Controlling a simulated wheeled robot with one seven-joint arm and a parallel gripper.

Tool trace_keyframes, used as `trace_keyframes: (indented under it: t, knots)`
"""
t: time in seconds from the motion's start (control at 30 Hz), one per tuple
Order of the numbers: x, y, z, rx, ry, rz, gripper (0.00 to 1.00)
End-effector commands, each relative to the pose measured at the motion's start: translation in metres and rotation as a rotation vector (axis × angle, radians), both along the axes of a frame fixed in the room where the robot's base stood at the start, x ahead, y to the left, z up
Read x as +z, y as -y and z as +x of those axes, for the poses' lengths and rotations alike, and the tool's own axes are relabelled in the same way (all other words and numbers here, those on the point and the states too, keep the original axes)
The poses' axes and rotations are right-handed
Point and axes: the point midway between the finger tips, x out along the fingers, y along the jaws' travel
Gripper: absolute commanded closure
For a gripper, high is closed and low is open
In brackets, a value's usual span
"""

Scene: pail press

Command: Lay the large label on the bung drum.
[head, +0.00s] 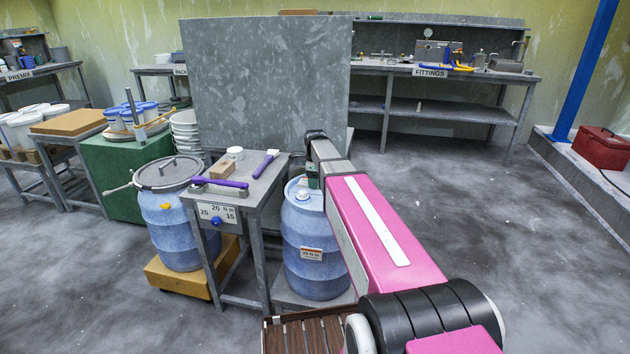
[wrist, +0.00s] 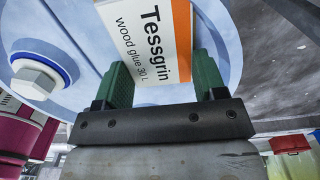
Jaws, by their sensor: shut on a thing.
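The large label (wrist: 150,40), white with an orange edge and reading "Tessgrin wood glue 30 L", is between the green fingers of my gripper (wrist: 162,66), which is shut on it. Behind it in the wrist view is the blue top of the bung drum (wrist: 215,20), with a white bung (wrist: 36,76) at left. In the head view the bung drum (head: 308,235) stands right of the small table, with a small white-and-orange label (head: 312,254) on its side. My gripper (head: 313,180) is at the drum's top, partly hidden by my arm. I cannot tell whether the large label touches the drum.
A small metal table (head: 262,195) with purple-handled tools stands just left of the drum. A lidded blue drum (head: 180,240) stands further left. A tall grey panel (head: 265,85) rises behind. A slatted wooden thing (head: 310,335) is in front. The floor to the right is clear.

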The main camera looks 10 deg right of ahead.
Motion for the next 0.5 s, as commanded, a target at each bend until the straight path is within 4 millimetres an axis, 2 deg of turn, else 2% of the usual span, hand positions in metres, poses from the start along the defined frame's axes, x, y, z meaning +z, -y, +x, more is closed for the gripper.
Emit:
trace_keyframes:
  t: [0.13,0.17,0.2,0.23,0.5]
  knots:
    - [-0.0029,0.0,-0.0001,0.0,-0.001,0.0,0.57]
    - [-0.0028,0.0,-0.0001,0.0,-0.001,0.0,0.29]
    - [-0.0026,0.0,-0.0001,0.0,0.0,0.0,0.16]
    - [-0.0026,0.0,0.0,0.0,0.0,0.0,0.1]
    - [-0.002,0.0,0.0,0.0,0.0,0.0,0.1]
